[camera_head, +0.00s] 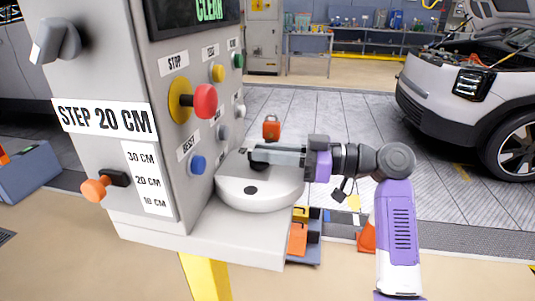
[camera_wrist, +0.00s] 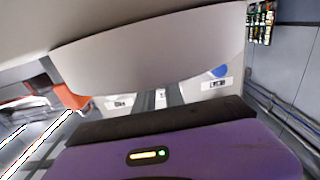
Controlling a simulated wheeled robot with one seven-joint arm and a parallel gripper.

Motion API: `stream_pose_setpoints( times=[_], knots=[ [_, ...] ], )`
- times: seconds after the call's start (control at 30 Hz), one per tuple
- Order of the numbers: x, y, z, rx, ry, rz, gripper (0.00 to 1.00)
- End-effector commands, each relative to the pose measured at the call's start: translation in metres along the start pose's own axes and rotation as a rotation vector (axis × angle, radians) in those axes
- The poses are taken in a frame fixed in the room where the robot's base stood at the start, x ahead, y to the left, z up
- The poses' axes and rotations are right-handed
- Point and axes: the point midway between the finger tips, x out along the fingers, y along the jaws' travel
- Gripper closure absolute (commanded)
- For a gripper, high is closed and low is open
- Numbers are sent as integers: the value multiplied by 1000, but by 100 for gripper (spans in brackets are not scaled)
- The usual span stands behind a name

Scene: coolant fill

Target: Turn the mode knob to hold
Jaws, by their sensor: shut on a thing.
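A grey control console (camera_head: 140,120) fills the left of the head view. A white rounded housing (camera_head: 265,193) juts from its right side, with a dark oval spot on its front. My gripper (camera_head: 257,157) lies level over this housing, its fingers pointing left toward the console. It is shut on a small dark knob (camera_head: 258,166), mostly hidden by the fingers; I take this as the mode knob. Its pointer and any hold mark cannot be read. In the wrist view, the white housing (camera_wrist: 150,55) covers the upper part and hides the fingertips.
Close left of the gripper are a blue reset button (camera_head: 198,164), a red stop button (camera_head: 205,101) and small buttons. An orange-tipped lever (camera_head: 96,189) and a grey handle (camera_head: 55,40) stick out from the console.

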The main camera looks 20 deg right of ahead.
Motion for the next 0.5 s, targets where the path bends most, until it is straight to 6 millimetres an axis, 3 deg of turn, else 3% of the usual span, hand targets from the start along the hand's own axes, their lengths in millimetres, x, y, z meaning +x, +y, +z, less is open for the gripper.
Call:
stream_pose_setpoints(
  times=[0.17, 0.2, 0.27, 0.5],
  knots=[
    [0, 0, 0, 0, -1, -1, 100],
    [0, 0, 0, 0, -1, -1, 78],
    [0, 0, 0, 0, -1, -1, 67],
    [0, 0, 0, 0, -1, 0, 65]
  ],
)
